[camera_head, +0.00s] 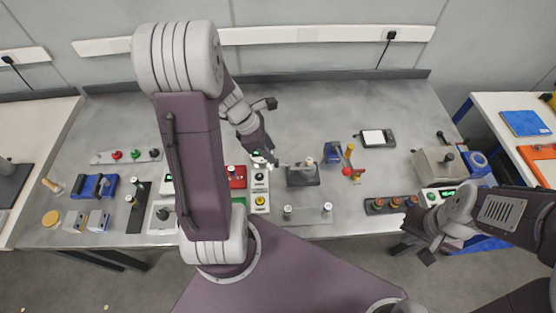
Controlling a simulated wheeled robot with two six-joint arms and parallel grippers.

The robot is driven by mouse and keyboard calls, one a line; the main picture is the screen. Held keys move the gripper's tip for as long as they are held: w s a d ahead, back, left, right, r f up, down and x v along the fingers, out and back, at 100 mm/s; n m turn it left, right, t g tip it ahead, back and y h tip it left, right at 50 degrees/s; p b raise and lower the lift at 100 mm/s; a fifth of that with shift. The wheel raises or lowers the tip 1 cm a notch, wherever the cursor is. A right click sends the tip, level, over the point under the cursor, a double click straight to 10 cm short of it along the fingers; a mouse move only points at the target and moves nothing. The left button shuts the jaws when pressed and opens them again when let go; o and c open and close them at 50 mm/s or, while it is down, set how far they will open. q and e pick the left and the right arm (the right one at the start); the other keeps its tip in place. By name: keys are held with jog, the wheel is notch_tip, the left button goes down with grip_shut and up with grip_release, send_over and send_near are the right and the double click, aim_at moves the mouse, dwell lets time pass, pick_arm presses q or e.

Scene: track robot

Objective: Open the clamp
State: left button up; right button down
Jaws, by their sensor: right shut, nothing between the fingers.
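What looks like the clamp (303,177) is a small grey device on a dark base near the middle of the table, with a thin bar reaching left. My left gripper (266,159) is just left of this bar, its fingertips small in the view. I cannot tell whether they touch the bar or are open or shut. My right gripper (431,252) is shut and empty, low at the right, past the front edge of the table and away from the clamp.
A red box (237,178) and a button panel (260,190) stand left of the clamp. A blue and yellow device with a red ball (347,171) is right of it. A row of dark round parts (391,204) sits at the front right. The table's back middle is clear.

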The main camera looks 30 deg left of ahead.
pick_arm(q)
jog(key=x, duration=0.3)
jog(key=b+x, duration=0.1)
jog(key=x, duration=0.2)
jog(key=shift+s+a+f, duration=0.1)
jog(key=shift+s+a, duration=0.05)
jog(key=shift+a, duration=0.05)
jog(key=shift+d, duration=0.2)
grip_shut()
jog(key=shift+a, duration=0.1)
dwell(0.7)
